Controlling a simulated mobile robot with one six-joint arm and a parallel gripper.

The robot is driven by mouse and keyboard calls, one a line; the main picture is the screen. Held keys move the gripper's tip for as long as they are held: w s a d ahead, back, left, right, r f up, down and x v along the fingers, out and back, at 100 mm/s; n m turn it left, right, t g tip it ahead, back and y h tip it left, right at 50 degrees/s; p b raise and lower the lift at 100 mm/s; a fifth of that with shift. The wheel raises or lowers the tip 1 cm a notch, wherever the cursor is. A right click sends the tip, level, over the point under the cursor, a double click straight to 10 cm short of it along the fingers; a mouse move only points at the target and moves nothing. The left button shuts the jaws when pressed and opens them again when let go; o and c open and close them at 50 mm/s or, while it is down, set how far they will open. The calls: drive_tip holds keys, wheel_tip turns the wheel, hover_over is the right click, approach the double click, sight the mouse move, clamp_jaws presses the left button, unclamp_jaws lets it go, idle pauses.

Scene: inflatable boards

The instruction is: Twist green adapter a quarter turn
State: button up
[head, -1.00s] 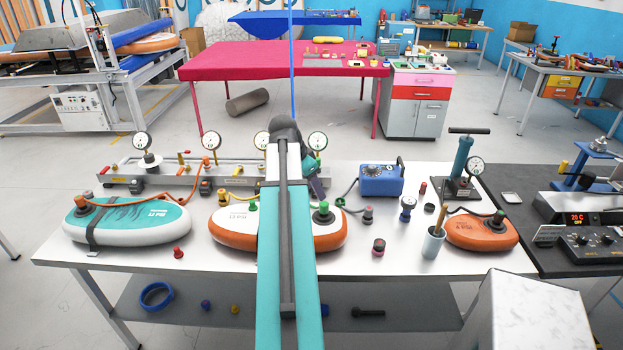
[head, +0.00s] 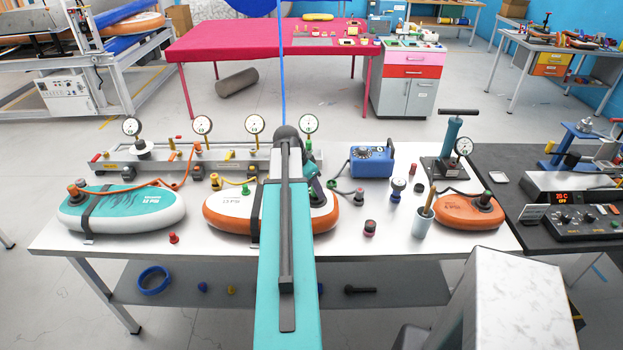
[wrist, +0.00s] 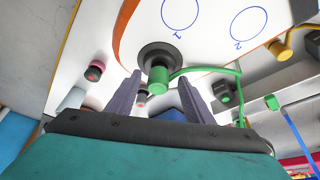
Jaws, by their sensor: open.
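The green adapter (wrist: 158,78) sits on a dark round valve (wrist: 157,55) at the edge of an orange and white board (wrist: 195,25). A green hose runs from it to the right. In the wrist view my gripper (wrist: 161,79) is open, with one purple finger on each side of the adapter. I cannot tell whether either finger touches it. In the head view my teal arm crosses the middle board (head: 228,206) and hides part of it. A small green piece (head: 331,184) shows beside my gripper there.
A teal and white board (head: 130,210) lies at left and a small orange board (head: 470,212) at right. A rail with gauges (head: 160,160) runs behind. A blue box (head: 371,162), a cup (head: 423,222) and loose fittings stand at right. The front table edge is mostly clear.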

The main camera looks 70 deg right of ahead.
drive_tip(key=shift+s+d+f, duration=0.1)
drive_tip(key=shift+d+f, duration=0.05)
drive_tip(key=shift+f, duration=0.3)
drive_tip(key=c, duration=1.1)
